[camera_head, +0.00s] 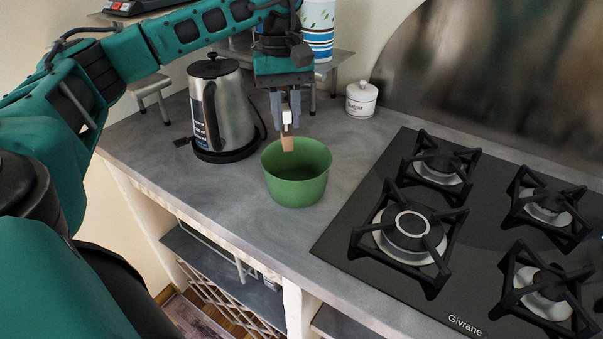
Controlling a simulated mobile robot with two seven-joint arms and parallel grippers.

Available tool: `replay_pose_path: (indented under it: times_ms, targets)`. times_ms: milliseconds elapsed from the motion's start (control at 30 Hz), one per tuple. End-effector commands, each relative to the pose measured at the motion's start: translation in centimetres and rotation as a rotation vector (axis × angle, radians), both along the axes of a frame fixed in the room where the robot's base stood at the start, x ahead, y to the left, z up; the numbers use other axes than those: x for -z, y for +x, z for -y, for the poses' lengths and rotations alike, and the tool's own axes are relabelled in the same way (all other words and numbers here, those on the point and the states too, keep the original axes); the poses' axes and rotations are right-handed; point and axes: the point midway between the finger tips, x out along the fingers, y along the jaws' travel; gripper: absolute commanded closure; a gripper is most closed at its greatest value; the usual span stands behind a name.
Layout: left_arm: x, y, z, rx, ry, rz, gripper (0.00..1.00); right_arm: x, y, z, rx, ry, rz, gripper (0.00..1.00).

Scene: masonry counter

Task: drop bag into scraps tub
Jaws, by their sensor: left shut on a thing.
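A green tub (297,188), open at the top, stands upright on the grey counter between the kettle and the stove. My left gripper (287,117) points down above the tub and is shut on a small bag. The bag (288,144) shows as a small brown piece hanging below the fingers. In the picture its lower end overlaps the tub's far rim, over the opening. I cannot tell exactly how high it hangs. My right gripper is not in view.
A steel kettle (222,108) stands left of the tub. A black gas stove (440,225) lies to the right. A white sugar jar (361,99) stands behind, by the wall. A small raised shelf (340,58) with cups is behind my gripper. Counter around the tub is clear.

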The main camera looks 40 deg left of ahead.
Motion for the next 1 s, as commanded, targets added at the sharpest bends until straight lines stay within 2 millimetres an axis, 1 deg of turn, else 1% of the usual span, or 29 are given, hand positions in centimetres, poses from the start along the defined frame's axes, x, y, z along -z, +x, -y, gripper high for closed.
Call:
replay_pose_path:
  times_ms: [33,200,233,300,433,733,767,1000]
  targets:
    - [0.7,-0.1,0.0,0.000,0.000,-0.002,0.91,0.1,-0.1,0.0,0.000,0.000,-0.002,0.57]
    - [2.7,-0.1,0.0,0.000,0.001,-0.001,0.91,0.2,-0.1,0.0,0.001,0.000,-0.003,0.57]
    - [3.3,0.0,0.0,0.000,0.001,0.001,0.91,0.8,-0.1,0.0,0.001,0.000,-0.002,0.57]
    - [3.9,0.0,0.0,0.000,0.000,0.001,0.91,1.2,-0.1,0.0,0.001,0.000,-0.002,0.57]
    - [4.4,0.0,0.0,0.000,0.000,0.001,0.91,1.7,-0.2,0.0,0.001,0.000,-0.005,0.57]
    - [4.4,0.0,0.0,-0.001,0.000,0.001,0.91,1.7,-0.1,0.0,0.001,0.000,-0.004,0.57]
    - [4.4,0.0,0.0,-0.001,0.000,0.001,0.77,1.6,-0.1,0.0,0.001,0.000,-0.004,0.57]
    - [4.4,0.0,0.0,-0.001,0.000,0.001,0.54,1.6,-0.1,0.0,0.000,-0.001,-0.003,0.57]
